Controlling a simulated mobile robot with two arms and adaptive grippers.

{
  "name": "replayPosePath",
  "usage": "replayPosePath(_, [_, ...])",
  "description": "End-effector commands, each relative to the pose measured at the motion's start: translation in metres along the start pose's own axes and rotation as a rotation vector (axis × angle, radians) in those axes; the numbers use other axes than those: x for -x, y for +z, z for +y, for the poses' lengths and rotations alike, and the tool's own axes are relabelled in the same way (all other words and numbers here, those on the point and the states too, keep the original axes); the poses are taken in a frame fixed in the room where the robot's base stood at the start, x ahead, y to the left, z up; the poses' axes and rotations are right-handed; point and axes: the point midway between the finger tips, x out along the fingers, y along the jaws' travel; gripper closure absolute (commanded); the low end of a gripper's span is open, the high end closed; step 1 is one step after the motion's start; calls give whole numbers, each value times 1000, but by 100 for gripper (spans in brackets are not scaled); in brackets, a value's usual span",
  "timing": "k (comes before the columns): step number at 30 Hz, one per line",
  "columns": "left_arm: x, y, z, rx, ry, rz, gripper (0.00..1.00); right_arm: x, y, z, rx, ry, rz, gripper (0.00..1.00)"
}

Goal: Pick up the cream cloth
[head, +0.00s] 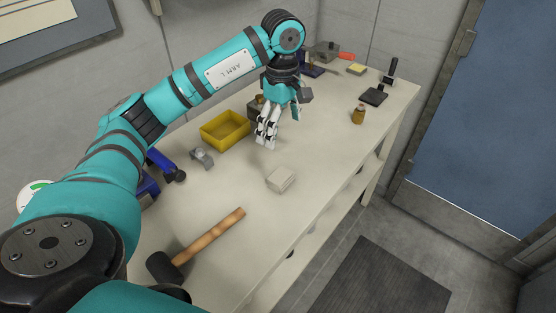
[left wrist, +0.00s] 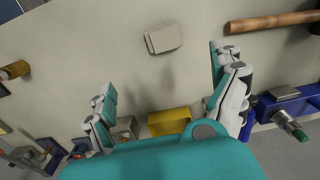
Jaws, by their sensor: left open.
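The cream cloth (head: 281,179) is a small folded pad lying flat on the pale workbench (head: 320,160), near the middle of its front half. It also shows at the top middle of the left wrist view (left wrist: 163,38). My left gripper (head: 267,136) points down over the bench, behind the cloth and a little to its left in the head view. In the left wrist view its two fingers (left wrist: 165,78) are spread wide with nothing between them, and the cloth lies beyond the fingertips. My right gripper does not show.
A yellow bin (head: 225,130) stands left of my left gripper. A mallet (head: 198,245) lies at the front left of the bench. A small amber bottle (head: 358,114) and a black stand (head: 376,95) are to the right. The bench around the cloth is clear.

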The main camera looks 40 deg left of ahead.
Motion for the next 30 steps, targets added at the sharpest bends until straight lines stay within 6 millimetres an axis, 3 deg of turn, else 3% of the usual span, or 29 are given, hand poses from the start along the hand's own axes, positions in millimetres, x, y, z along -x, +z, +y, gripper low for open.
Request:
replayPosePath(3, [-15, -1, -2, -2, -8, 5, 6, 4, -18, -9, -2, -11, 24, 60])
replayPosePath(5, [-28, -1, -2, -2, -9, 4, 6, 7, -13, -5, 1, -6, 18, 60])
replayPosePath(12, [-80, 0, -2, -2, -8, 2, 6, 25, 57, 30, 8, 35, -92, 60])
replayPosePath(14, [-92, 0, -2, -1, -7, 1, 6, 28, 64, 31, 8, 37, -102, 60])
replayPosePath(17, [-106, 0, -1, -1, -5, 1, 6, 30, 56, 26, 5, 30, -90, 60])
replayPosePath(24, [-123, 0, -1, -2, -4, 1, 6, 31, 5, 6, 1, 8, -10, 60])
replayPosePath(30, [-152, -2, 0, -1, -6, 0, 6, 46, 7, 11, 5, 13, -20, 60])
